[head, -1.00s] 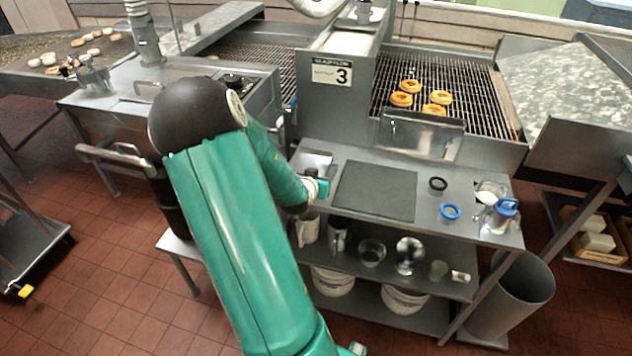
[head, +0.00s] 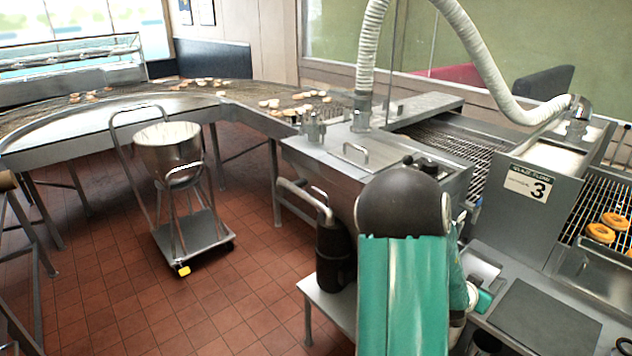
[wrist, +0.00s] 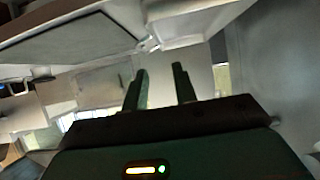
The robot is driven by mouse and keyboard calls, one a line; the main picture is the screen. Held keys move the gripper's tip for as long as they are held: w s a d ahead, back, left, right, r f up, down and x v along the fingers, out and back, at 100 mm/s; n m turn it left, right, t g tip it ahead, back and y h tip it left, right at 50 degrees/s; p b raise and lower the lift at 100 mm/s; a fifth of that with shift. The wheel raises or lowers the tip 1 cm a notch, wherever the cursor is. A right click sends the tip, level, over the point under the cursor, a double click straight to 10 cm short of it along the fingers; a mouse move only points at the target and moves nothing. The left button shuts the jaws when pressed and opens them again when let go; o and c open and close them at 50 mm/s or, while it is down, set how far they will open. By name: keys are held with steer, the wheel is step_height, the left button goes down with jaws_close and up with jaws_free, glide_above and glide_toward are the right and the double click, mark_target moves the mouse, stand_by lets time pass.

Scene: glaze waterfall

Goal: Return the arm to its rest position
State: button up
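My arm, green with a black joint, reaches forward at the lower right of the head view beside the steel work shelf. My gripper shows in the wrist view (wrist: 160,88), with two dark fingers standing apart and nothing between them. The gripper is mostly hidden behind the arm in the head view. The wrist picture is dim and tilted, with pale panels and a dark slab edge around the fingers.
A wheeled cart with a steel bowl (head: 166,146) stands on the red tile floor at left. The glazing machine with sign 3 (head: 528,184) is at right. A dark mat (head: 545,318) lies on the shelf. A curved conveyor (head: 110,113) runs behind. Floor around the cart is open.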

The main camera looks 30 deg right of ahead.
steer(key=w+a+r+n+t+y, duration=0.3)
steer(key=w+a+r+y, duration=0.15)
steer(key=w+a, duration=0.75)
steer(key=w+a+r+n+t+y, duration=0.15)
steer(key=a+r, duration=0.25)
steer(key=a, duration=0.5)
steer(key=w+a+r+n+t+y, duration=0.1)
steer(key=w+a+r+n+y, duration=0.2)
steer(key=a, duration=0.6)
steer(key=s+a+r+n+g+y, duration=0.1)
steer(key=s+a+r+n, duration=0.3)
steer(key=s+a, duration=0.3)
steer(key=s+a+r+n+g+y, duration=0.1)
steer(key=s+a+r+n, duration=0.3)
steer(key=a, duration=1.2)
steer(key=s+r+y, duration=0.1)
steer(key=s, duration=0.2)
steer(key=shift+s+r+n, duration=0.3)
steer(key=shift+n, duration=0.05)
